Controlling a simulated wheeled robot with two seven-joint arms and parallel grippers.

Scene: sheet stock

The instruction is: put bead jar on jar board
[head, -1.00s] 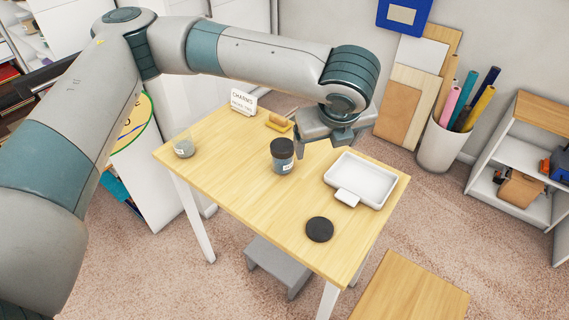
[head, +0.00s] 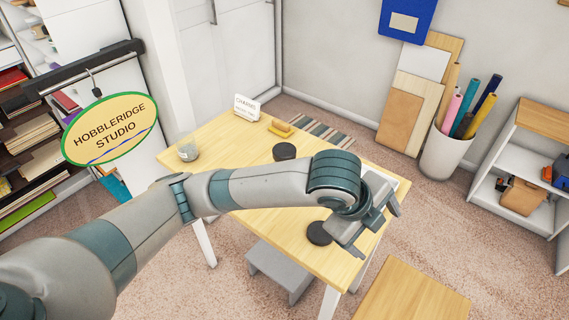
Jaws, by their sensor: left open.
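The bead jar, by its look the one with the dark lid (head: 284,151), stands on the wooden table (head: 225,135). My left arm hides its body. A dark round disc (head: 319,233), which may be the jar board, lies flat near the table's front edge, partly covered by my left gripper. My left gripper (head: 372,232) is open and empty, with its fingers spread near the table's right front edge, to the right of the disc and apart from the jar. My right gripper is not in view.
A clear glass (head: 187,152) with grey contents stands at the table's left end. A small sign (head: 247,107) and a yellow wooden piece (head: 281,127) are at the back. A white tray (head: 394,180) is mostly hidden behind my gripper. A bin of rolls (head: 445,150) stands at the right.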

